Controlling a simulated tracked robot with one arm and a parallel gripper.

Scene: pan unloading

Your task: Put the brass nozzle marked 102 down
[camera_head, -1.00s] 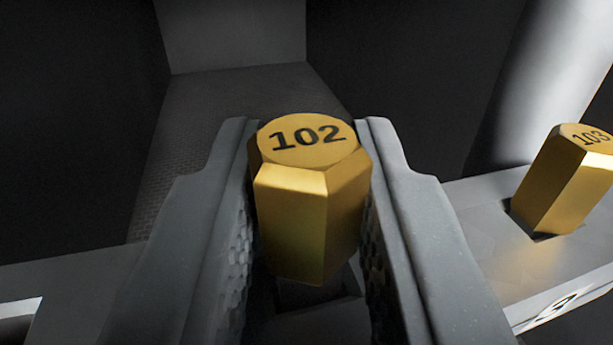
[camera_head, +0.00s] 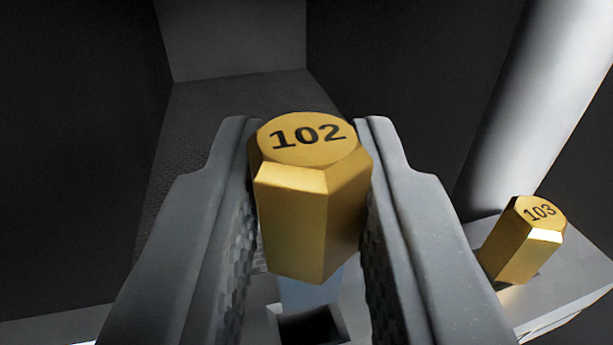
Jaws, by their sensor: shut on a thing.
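The brass nozzle marked 102 (camera_head: 305,205) is a gold hexagonal piece with its number on the top face. My gripper (camera_head: 308,150) is shut on it, with one grey finger on each side. The nozzle is held upright, above the pale holder (camera_head: 575,285). A dark square opening (camera_head: 312,328) in the holder shows below the nozzle, at the bottom middle. The nozzle's lower end looks clear of the opening. My fingers hide much of the holder.
A second brass nozzle marked 103 (camera_head: 520,240) stands in the holder at the right. A pale round column (camera_head: 540,95) rises behind it. Dark walls and a grey floor strip (camera_head: 235,105) lie beyond.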

